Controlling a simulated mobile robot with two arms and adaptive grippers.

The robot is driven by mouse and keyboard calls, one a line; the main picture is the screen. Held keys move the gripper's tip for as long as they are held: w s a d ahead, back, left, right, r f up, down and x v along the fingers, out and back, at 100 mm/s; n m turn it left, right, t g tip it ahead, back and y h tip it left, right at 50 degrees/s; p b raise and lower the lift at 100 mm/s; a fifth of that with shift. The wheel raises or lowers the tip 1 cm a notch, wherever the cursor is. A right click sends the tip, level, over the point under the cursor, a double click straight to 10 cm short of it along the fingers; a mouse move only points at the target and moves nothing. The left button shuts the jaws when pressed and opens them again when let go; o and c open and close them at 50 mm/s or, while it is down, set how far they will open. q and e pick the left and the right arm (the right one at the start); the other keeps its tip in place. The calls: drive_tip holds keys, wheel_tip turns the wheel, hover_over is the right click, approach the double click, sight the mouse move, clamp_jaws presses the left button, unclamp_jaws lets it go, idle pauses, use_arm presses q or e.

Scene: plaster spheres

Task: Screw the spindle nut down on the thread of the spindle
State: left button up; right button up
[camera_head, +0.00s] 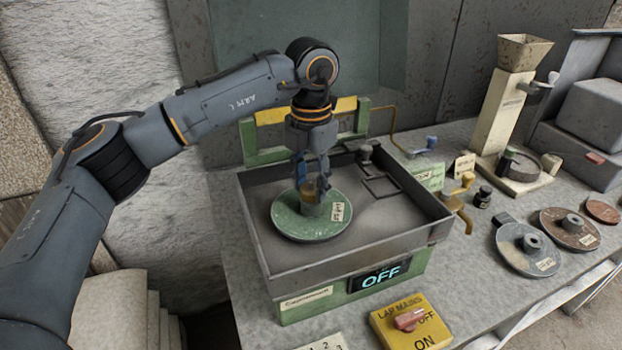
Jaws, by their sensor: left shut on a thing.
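My left gripper (312,192) points straight down over the green lap disc (290,222), with its fingers shut at the disc's centre. A small brass-coloured piece, seemingly the spindle nut (308,190), shows between the fingers. Just below it is the grey hub (313,209) of the disc. The spindle and its thread are hidden by the fingers and the hub, so I cannot tell how far the nut sits on the thread. The disc lies flat in the grey machine pan (400,225) and carries a paper label. My right gripper is not in view.
The machine's display (380,274) reads OFF. A yellow mains switch box (410,322) stands in front. Other lap discs (528,248) lie on the bench to the right, near a hopper stand (505,100). A green frame (248,142) rises behind the pan.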

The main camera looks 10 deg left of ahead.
use_arm(q)
drive_tip(key=shift+m, duration=0.8)
drive_tip(key=o, duration=1.3)
drive_tip(key=shift+o, duration=0.2)
drive_tip(key=shift+c, duration=0.2)
drive_tip(key=shift+c, duration=1.2)
